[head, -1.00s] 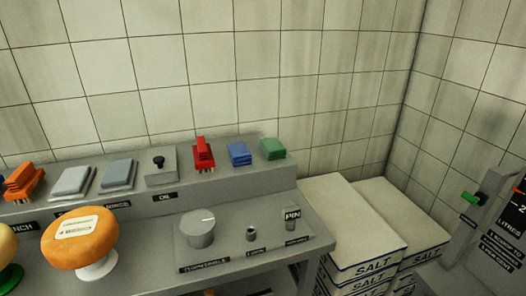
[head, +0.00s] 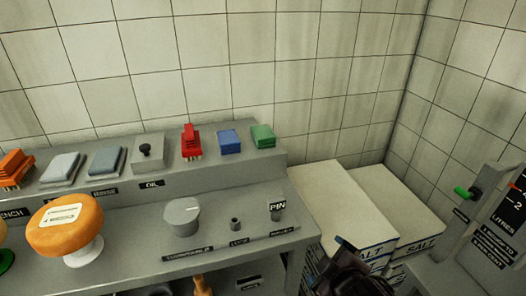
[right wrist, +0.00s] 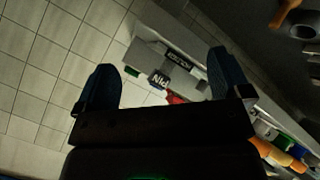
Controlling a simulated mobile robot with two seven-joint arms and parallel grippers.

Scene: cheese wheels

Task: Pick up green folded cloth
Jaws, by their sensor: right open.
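The green folded cloth (head: 263,136) lies on the raised back shelf of the grey bench, at its right end, just right of a blue folded cloth (head: 229,141). My right gripper (head: 345,250) shows at the bottom of the head view, in front of the salt boxes, below and to the right of the cloth and well apart from it. In the right wrist view its two dark fingers (right wrist: 165,85) are spread wide with nothing between them. A small green patch there may be the cloth, but I cannot tell. My left gripper is not in view.
A red brush (head: 191,142) stands left of the blue cloth. The lower bench top holds a grey knob (head: 182,218) and a PIN holder (head: 277,211). Stacked salt boxes (head: 335,205) stand right of the bench. An orange cheese wheel (head: 65,225) sits at left.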

